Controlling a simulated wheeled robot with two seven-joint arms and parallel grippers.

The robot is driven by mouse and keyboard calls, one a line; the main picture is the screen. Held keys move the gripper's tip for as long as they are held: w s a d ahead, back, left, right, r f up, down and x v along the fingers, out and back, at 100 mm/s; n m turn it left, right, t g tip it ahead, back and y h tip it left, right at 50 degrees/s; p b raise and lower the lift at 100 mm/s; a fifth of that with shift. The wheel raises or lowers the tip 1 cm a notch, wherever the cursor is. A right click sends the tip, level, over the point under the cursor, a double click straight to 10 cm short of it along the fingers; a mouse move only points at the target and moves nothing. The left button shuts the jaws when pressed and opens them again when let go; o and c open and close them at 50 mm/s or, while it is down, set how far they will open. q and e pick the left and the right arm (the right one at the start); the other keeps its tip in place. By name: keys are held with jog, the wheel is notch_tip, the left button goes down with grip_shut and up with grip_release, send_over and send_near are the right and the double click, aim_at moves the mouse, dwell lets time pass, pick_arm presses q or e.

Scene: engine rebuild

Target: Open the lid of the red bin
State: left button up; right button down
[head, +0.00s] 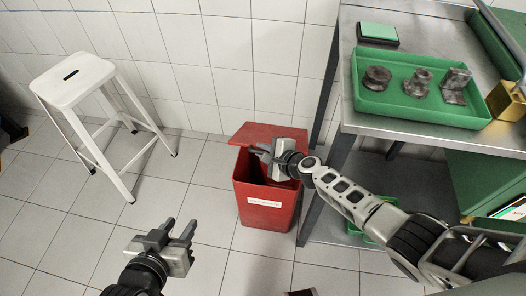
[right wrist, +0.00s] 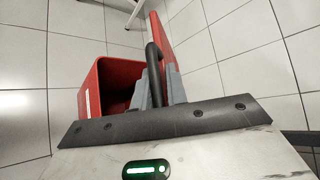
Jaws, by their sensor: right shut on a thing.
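The red bin (head: 262,219) stands on the floor beside the workbench, with a white label on its front. Its red lid (head: 285,131) is raised at the back, and the dark inside of the bin shows. In the right wrist view the open mouth of the bin (right wrist: 110,72) is left of the lid (right wrist: 164,46), which is seen nearly edge-on. My right gripper (head: 258,152) is at the lid, over the bin. Its fingers (right wrist: 156,88) are shut on the dark lid handle (right wrist: 154,65). My left gripper (head: 172,232) is open and empty over the floor.
A white stool (head: 82,80) stands at the left by the wall. The metal workbench (head: 350,118) at the right carries a green tray (head: 375,104) with metal parts and a gold block (head: 506,101). The tiled floor between stool and bin is clear.

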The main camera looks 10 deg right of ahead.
pick_arm(q)
jog(key=shift+s+f, duration=0.1)
pick_arm(e)
jog(key=shift+d+f, duration=0.1)
jog(key=shift+f, duration=0.05)
jog(key=c, duration=1.5)
grip_release()
jog(key=shift+w, duration=0.1)
jog(key=shift+r, duration=0.25)
pick_arm(q)
jog(key=p, duration=0.2)
jog(key=r+p, duration=0.1)
jog(key=p, duration=0.1)
jog(key=shift+s+a+r+m, duration=0.15)
jog(key=shift+a+m, duration=0.15)
jog(key=shift+a, duration=0.1)
pick_arm(e)
jog(key=v, duration=0.7)
jog(key=shift+s+d, duration=0.1)
jog(key=shift+s, duration=0.15)
